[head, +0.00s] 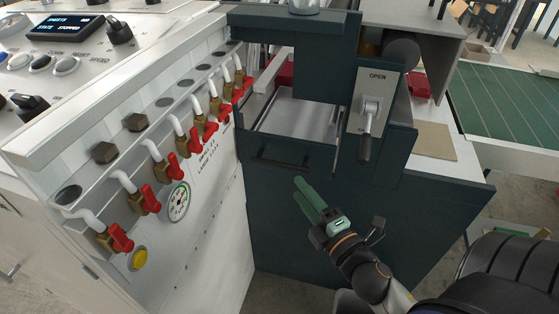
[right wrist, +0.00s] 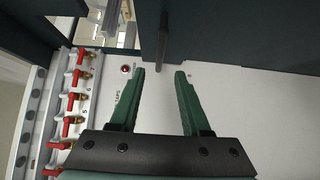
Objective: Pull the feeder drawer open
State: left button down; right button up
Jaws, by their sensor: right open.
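The feeder drawer (head: 310,154) has a dark teal front in the dark cabinet, with a pale tray floor visible behind it. Its front looks about flush with the cabinet. A dark bar handle (head: 282,163) runs across the front. In the right wrist view, a dark bar that looks like this handle (right wrist: 162,42) stands beyond the fingertips. My right gripper (head: 304,190) has green fingers, open and empty. It is in front of the cabinet, below and slightly right of the handle, apart from it. In the right wrist view the gripper (right wrist: 161,74) shows a clear gap between its fingers. My left gripper is out of view.
A white panel with red-handled valves (head: 178,140) and a gauge (head: 179,201) stands left of the drawer. A green conveyor (head: 510,105) lies far right.

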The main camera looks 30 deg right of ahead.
aim_at(279, 163)
jog(key=w, duration=0.3)
jog(key=w+p, duration=0.1)
jog(key=w, duration=0.6)
jog(key=shift+w+d+p, duration=0.1)
jog(key=shift+d+p, duration=0.3)
jog(key=shift+c, duration=0.3)
grip_shut()
dwell(0.6)
